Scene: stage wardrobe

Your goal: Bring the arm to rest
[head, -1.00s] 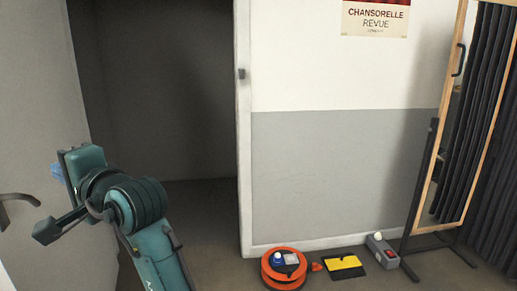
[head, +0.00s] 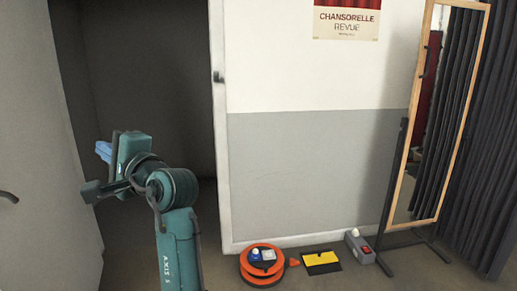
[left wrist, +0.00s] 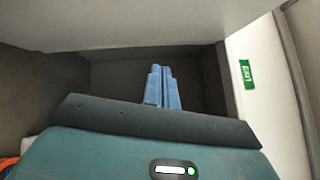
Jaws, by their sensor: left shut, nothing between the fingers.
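My left gripper (head: 104,151) is raised in front of the open doorway (head: 150,110) in the head view, its blue fingers at the left end of my teal arm. In the left wrist view the two blue fingers (left wrist: 162,88) lie together, shut and empty, pointing toward the dark recess. My right gripper shows in neither view.
A grey door (head: 45,160) with a dark handle (head: 8,197) stands at the left. An orange cable reel (head: 262,281), a yellow and black item (head: 321,259) and a grey box (head: 357,246) lie along the wall. A wood-framed mirror (head: 405,195) and dark curtain (head: 495,150) stand right.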

